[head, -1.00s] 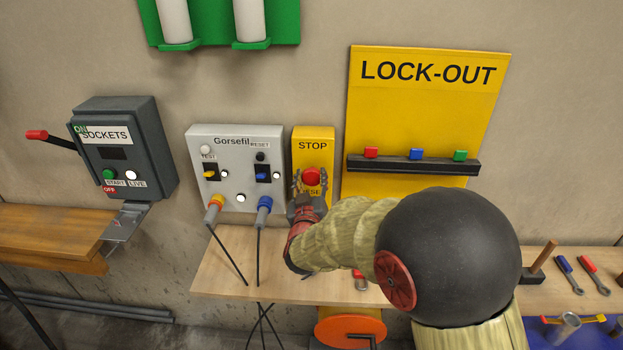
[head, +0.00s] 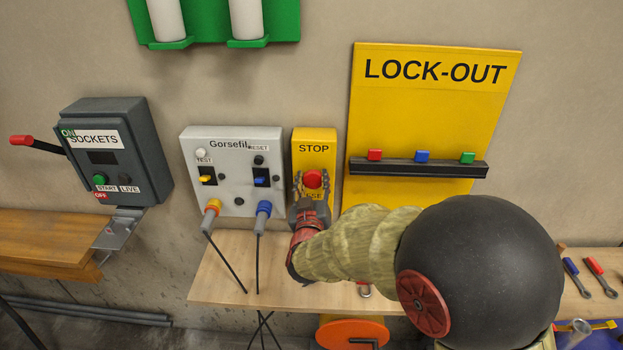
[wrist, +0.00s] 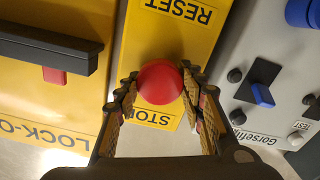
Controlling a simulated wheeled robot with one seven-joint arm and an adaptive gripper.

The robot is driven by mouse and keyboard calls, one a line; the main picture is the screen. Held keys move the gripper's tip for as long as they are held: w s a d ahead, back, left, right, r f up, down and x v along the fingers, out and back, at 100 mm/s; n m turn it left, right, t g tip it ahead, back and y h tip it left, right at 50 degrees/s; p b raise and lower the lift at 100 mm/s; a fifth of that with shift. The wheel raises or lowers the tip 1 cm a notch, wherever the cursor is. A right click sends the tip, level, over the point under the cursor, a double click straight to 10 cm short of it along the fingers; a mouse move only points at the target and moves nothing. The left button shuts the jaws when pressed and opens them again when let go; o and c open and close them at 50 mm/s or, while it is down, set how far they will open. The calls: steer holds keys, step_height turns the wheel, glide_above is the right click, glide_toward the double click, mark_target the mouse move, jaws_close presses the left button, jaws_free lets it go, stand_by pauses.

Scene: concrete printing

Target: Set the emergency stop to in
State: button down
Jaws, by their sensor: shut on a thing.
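The emergency stop is a round red button (head: 313,179) on a yellow box (head: 315,137) on the wall, marked STOP above and RESET below. My gripper (head: 312,184) has a finger on each side of the button and is shut on it. The wrist view also shows the red button (wrist: 160,82) between the two fingertips (wrist: 159,92). How deep the button sits is hard to tell. My fingers partly hide the RESET lettering in the head view.
Left of the stop box is the grey Gorsefil panel (head: 229,180) with two plugged cables. Further left is the SOCKETS box (head: 120,160) with a red-handled lever. The yellow LOCK-OUT board (head: 430,110) is close on the right. A wooden shelf (head: 230,275) is below.

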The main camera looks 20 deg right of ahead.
steer(key=c, duration=1.1)
jaws_free()
steer(key=shift+w, duration=0.15)
steer(key=v, duration=1.2)
